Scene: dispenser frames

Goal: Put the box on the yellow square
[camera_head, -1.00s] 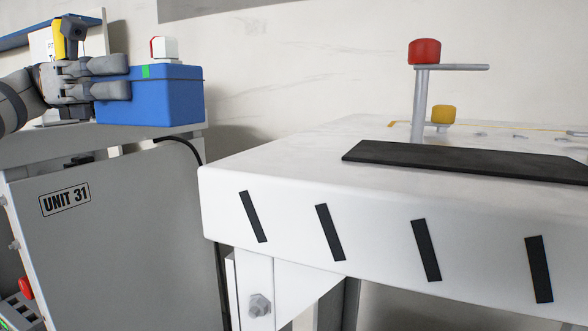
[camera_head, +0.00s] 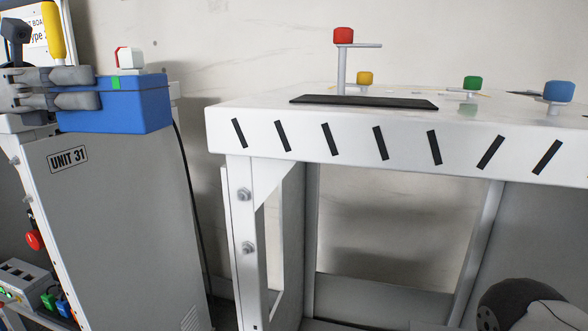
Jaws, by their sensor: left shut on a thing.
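The blue box (camera_head: 135,109) with a green patch on its front rim is at the upper left, at the top of the grey unit marked UNIT 31. My left gripper (camera_head: 100,90) comes in from the left and is shut on the box, its grey fingers against the box's left part. I cannot tell whether the box rests on the unit or is held just above it. I cannot make out a yellow square clearly; the white table's top is seen at a low angle. My right gripper is not in view.
The white table (camera_head: 240,115) stands to the right of the grey unit (camera_head: 125,190), with a gap between. On it are a black mat (camera_head: 365,102) and red (camera_head: 343,35), yellow (camera_head: 365,78), green (camera_head: 472,83) and blue (camera_head: 558,91) knobs. A small red-and-white object (camera_head: 130,58) shows above the box.

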